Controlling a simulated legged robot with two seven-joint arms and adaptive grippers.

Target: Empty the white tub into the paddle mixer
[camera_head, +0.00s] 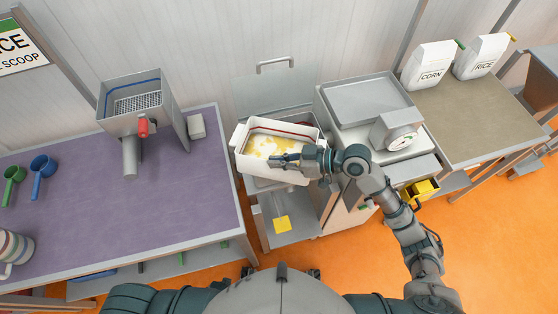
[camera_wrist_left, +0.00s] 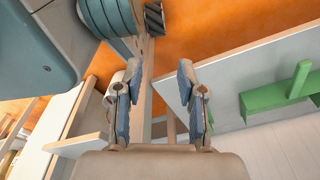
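A white tub (camera_head: 248,164) with pale and yellow material inside is at the middle of the head view. It sits over or in a steel machine with a raised clear lid (camera_head: 272,92), which looks like the paddle mixer; the tub hides most of its opening. My right gripper (camera_head: 283,161) reaches in from the right, its fingers over the tub's front right part. I cannot tell whether it grips the rim. My left gripper (camera_wrist_left: 158,95) is open and empty in the left wrist view; it is out of the head view.
A purple table (camera_head: 180,210) on the left carries a steel hopper (camera_head: 117,118) with a red handle, scoops and a striped mug. On the right stand a scale (camera_head: 398,135), a steel tray (camera_head: 365,100) and bags labelled CORN (camera_head: 430,70) and RICE (camera_head: 482,60). A yellow scoop (camera_head: 281,223) is below.

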